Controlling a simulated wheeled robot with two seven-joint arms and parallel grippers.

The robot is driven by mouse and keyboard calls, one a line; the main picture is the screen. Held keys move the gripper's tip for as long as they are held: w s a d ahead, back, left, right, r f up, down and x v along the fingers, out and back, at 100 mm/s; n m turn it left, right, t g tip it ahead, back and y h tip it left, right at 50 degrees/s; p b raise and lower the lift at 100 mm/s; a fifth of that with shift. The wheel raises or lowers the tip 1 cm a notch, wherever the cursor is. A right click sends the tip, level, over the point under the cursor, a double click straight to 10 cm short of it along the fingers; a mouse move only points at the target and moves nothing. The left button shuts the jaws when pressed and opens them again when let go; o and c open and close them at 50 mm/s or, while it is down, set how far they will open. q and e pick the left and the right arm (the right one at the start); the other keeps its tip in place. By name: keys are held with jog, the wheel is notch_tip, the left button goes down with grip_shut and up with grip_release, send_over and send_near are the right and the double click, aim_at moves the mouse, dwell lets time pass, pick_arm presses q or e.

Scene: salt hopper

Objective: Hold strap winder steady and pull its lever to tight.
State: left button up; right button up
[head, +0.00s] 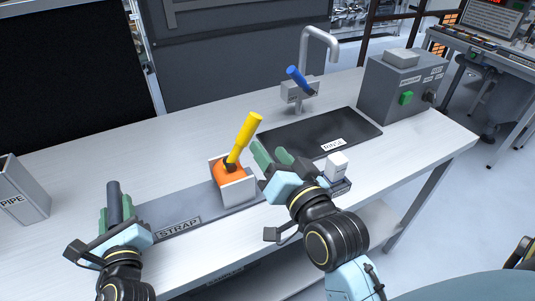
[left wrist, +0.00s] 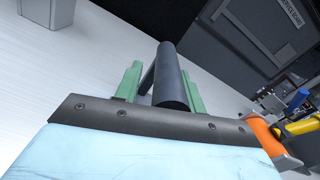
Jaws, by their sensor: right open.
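The strap winder's long grey base (head: 165,211), labelled STRAP, lies along the worktop's front. On it stands an orange drum (head: 229,172) in a pale bracket, with a yellow lever (head: 244,141) tilted up and to the right. A dark upright post (head: 113,200) stands at the base's left end. My left gripper (head: 114,220) has its green fingers on either side of this post. In the left wrist view the post (left wrist: 172,75) shows between them, with a gap on its left. My right gripper (head: 270,155) is open and empty, just right of the lever.
A dark RINSE mat (head: 320,134), a tap (head: 318,45) with a blue handle and a grey box (head: 400,88) with a green button lie behind. A PIPE container (head: 22,190) stands far left.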

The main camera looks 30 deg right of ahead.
pick_arm(q)
jog(key=shift+o, duration=0.9)
jog(key=shift+r, duration=0.25)
jog(key=s, duration=1.2)
jog(key=shift+s, duration=0.1)
